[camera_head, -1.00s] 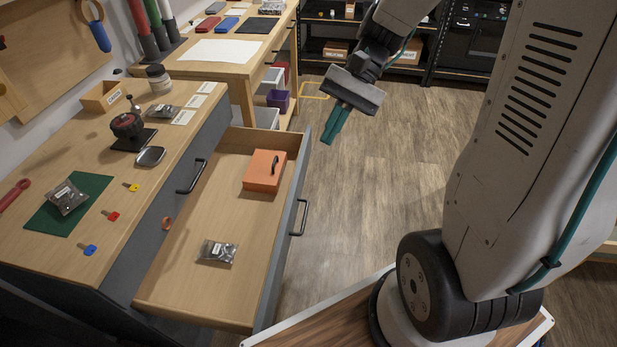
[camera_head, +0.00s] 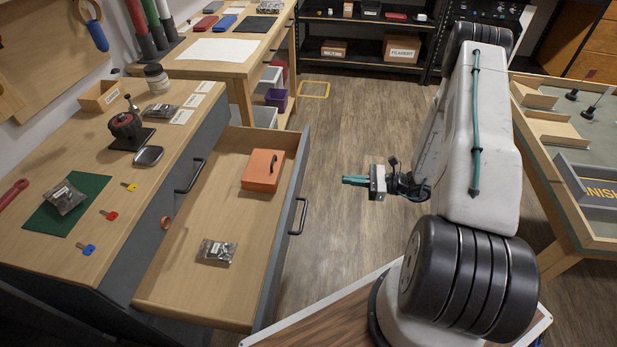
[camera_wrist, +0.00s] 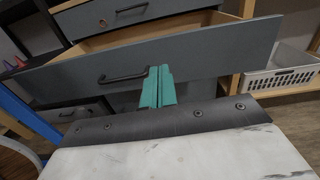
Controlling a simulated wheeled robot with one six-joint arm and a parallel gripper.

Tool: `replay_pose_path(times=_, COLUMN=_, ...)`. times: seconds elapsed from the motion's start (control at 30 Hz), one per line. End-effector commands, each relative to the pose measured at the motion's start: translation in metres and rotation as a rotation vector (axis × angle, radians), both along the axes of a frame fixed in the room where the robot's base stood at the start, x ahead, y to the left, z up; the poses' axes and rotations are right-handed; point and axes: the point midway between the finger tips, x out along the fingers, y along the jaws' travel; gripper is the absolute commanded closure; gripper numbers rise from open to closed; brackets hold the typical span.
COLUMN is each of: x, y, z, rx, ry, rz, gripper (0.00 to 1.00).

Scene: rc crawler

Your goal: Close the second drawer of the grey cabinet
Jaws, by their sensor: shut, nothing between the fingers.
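The grey cabinet has a wooden top (camera_head: 100,185) and grey sides. Its pulled-out drawer (camera_head: 210,275) stands far open, with a grey front and a black bar handle (camera_head: 299,217). An orange box (camera_head: 263,170) and a small bag of parts (camera_head: 216,251) lie in it. My gripper (camera_head: 345,181) is shut and empty, to the right of the drawer front, with its teal fingers pointing left at it. In the wrist view the fingers (camera_wrist: 158,88) point at the drawer front (camera_wrist: 215,55), overlapping it just right of the handle (camera_wrist: 123,77). Contact cannot be told.
A drawer above (camera_wrist: 130,12) looks shut, and another shut front (camera_wrist: 75,112) shows below. A white basket (camera_wrist: 284,78) stands to the right in the wrist view. Open floor (camera_head: 340,130) lies beyond my gripper.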

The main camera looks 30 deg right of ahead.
Motion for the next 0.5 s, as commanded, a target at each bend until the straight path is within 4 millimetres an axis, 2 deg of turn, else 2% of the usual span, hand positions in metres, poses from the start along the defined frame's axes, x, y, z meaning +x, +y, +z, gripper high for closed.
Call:
replay_pose_path(times=0.1, x=0.0, y=0.0, z=-0.009, rx=0.016, ry=0.01, rz=-0.026, gripper=1.0)
replay_pose_path(times=0.23, x=0.008, y=0.012, z=-0.01, rx=0.016, ry=0.011, rz=-0.025, gripper=1.0)
replay_pose_path(times=0.5, x=0.041, y=0.058, z=-0.009, rx=0.015, ry=0.009, rz=-0.021, gripper=1.0)
